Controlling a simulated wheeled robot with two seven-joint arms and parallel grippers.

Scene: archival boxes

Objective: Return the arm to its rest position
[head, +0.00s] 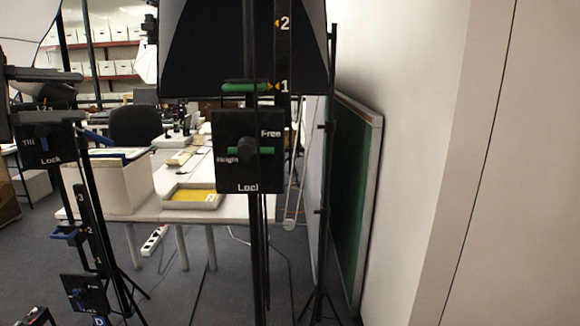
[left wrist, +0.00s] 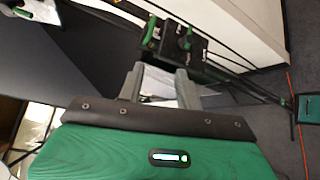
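In the left wrist view, the two grey fingers of my left gripper (left wrist: 160,88) stand apart. The space between them looks empty. A green surface with a brown riveted strip fills the lower part of that view, in front of the finger bases; I cannot tell whether it is my gripper's housing. In the head view, only a small dark part at the bottom left edge may be my left gripper; its fingers are not clear there. My right gripper is not in view.
A black stand with a height-lock box (head: 250,172) rises close in front. Another stand (head: 50,150) is at the left. Behind are a white table with an open box (head: 112,190) and a yellow-bottomed tray (head: 192,204). A green board (head: 350,190) leans on the right wall.

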